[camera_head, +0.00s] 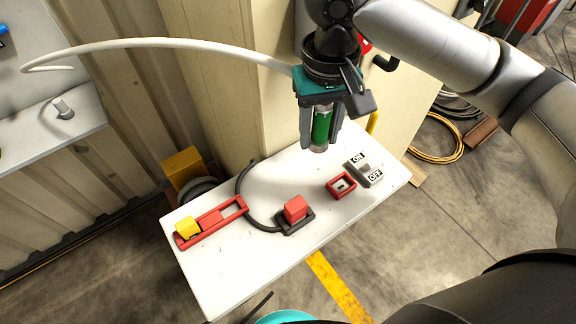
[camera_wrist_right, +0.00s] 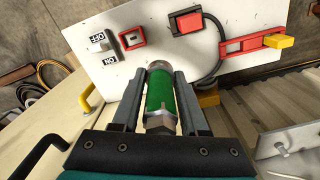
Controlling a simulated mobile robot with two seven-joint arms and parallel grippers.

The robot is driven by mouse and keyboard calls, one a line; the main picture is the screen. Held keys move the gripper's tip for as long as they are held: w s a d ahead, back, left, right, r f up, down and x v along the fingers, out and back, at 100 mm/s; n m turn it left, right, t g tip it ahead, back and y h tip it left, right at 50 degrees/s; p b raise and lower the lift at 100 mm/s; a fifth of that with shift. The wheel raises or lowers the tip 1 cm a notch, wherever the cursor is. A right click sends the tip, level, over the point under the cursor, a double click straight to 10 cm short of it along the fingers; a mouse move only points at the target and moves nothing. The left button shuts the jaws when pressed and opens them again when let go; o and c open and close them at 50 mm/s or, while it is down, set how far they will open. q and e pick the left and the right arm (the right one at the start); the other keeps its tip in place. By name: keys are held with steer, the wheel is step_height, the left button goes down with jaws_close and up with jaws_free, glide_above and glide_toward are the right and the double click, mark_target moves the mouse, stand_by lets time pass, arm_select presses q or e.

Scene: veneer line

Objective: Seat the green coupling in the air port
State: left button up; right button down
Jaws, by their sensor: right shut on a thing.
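The green coupling (camera_head: 321,125) is a green cylinder with metal ends. My right gripper (camera_head: 319,143) is shut on it and holds it roughly upright, tip down, above the back of the white bench. In the right wrist view the coupling (camera_wrist_right: 159,92) lies between the two dark fingers. A red-framed square socket (camera_head: 341,186), seemingly the air port, is on the bench top, to the lower right of the coupling and apart from it. It also shows in the right wrist view (camera_wrist_right: 132,38). I cannot make out my left gripper.
Beside the socket is a grey switch (camera_head: 357,173) with ON and OFF labels. A red block in a black holder (camera_head: 295,209) and a red rail with a yellow block (camera_head: 188,228) are further left. A white hose (camera_head: 160,42) arcs to my right gripper. The wall stands close behind.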

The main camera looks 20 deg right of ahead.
arm_select(q)
step_height(320, 180, up, 7)
steer(key=p, duration=0.6)
arm_select(e)
step_height(320, 180, up, 5)
glide_above(304, 188)
steer(key=shift+r+m, duration=0.1)
steer(key=shift+m, duration=0.3)
step_height(304, 188, down, 20)
steer(key=b, duration=0.4)
arm_select(q)
steer(key=f, duration=0.4)
steer(key=shift+w, duration=0.2)
arm_select(e)
steer(key=shift+c, duration=2.2)
jaws_free()
